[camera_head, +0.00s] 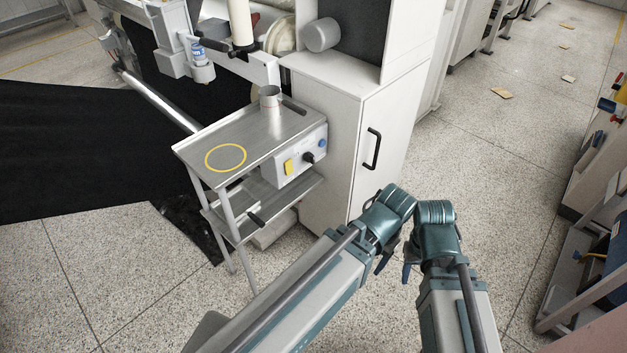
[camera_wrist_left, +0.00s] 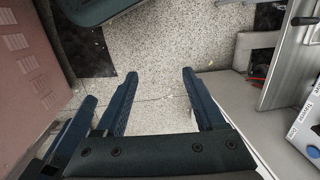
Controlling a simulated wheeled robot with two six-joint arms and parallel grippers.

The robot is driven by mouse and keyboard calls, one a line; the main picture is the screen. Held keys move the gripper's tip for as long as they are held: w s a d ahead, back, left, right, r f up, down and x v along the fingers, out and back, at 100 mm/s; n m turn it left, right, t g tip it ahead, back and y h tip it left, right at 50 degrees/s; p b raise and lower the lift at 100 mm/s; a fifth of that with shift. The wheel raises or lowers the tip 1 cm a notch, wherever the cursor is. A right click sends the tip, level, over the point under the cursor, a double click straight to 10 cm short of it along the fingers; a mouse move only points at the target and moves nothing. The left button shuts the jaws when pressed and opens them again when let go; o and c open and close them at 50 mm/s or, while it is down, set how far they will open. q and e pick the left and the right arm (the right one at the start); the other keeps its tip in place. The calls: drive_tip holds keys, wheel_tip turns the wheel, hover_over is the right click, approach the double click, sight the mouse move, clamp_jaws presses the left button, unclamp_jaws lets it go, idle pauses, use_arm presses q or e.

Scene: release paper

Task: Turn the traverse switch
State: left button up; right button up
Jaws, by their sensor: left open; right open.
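The traverse switch appears to be the black knob (camera_head: 309,157) on the front of a grey-white control box (camera_head: 298,160) under the steel table top. My right gripper (camera_head: 409,262) hangs low right of the white cabinet, apart from the box. My left gripper (camera_head: 384,256) is close beside it, partly hidden by its wrist. In the left wrist view the left gripper (camera_wrist_left: 160,76) is open and empty above the speckled floor.
The steel table (camera_head: 200,140) carries a metal cup (camera_head: 270,101) and a yellow ring mark (camera_head: 226,158). A white cabinet (camera_head: 342,140) with a black handle (camera_head: 372,149) stands right of the box. Black fabric lies left.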

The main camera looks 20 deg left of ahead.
use_arm(q)
wheel_tip(320, 180, down, 18)
drive_tip(key=w+a+b, duration=0.1)
drive_tip(key=a+b, duration=0.1)
drive_tip(key=b, duration=1.3)
drive_tip(key=w+a+f+n+b, duration=0.4)
drive_tip(key=w+a+f+b, duration=0.15)
drive_tip(key=a, duration=0.25)
drive_tip(key=w+a+r+n+t+y, duration=0.3)
drive_tip(key=w+a+r+n+y, duration=0.2)
drive_tip(key=w+a+r+y, duration=0.25)
drive_tip(key=w+d+r+n+t+y, duration=0.1)
drive_tip(key=w+r+n+t+y, duration=0.1)
drive_tip(key=r, duration=0.5)
drive_tip(key=w+d+r+n+t+y, duration=0.2)
drive_tip(key=w+r+n+y, duration=0.1)
drive_tip(key=w+r+y, duration=0.3)
drive_tip(key=shift+w+r+n, duration=0.4)
drive_tip(key=shift+w+r, duration=0.1)
drive_tip(key=shift+r, duration=0.3)
drive_tip(key=shift+a, duration=0.1)
